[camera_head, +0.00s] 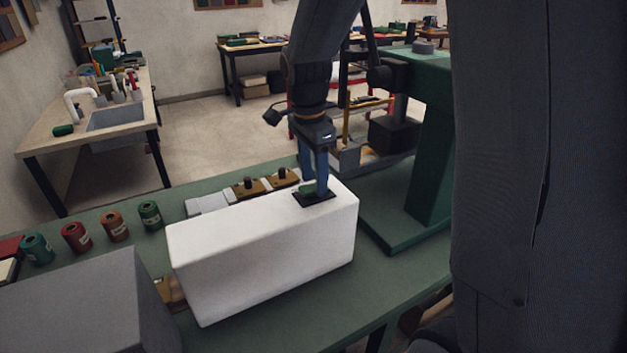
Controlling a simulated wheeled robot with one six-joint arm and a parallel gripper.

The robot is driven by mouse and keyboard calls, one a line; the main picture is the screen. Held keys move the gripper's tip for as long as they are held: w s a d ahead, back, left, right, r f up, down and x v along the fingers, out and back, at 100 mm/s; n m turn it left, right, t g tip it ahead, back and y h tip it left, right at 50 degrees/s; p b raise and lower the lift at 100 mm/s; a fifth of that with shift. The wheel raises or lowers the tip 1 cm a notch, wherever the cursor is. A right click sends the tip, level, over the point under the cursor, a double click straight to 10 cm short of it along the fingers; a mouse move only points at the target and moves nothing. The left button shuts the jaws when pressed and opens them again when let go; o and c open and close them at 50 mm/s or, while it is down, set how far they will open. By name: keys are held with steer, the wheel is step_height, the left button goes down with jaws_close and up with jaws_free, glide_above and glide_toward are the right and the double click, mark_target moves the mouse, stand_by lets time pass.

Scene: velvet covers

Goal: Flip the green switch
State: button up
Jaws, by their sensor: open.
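The green switch (308,191) sits on a small dark plate (317,202) on top of a white box (262,245), near the box's right end. My gripper (316,188) points down from above, with its blue fingers open right at the switch. The fingers cover part of the switch, so I cannot tell whether they touch it or which way it is tipped.
The white box stands on a green table (215,338). A grey box (75,305) is at the front left, with several spools (115,226) behind it. Brass-coloured parts (250,187) lie behind the white box. A green machine stand (430,150) rises close on the right.

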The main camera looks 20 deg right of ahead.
mark_target(312, 188)
steer(key=r, duration=0.3)
steer(key=r+b, duration=0.1)
steer(key=r, duration=0.3)
steer(key=shift+a+b, duration=0.2)
steer(key=shift+b, duration=0.1)
steer(key=shift+f, duration=0.1)
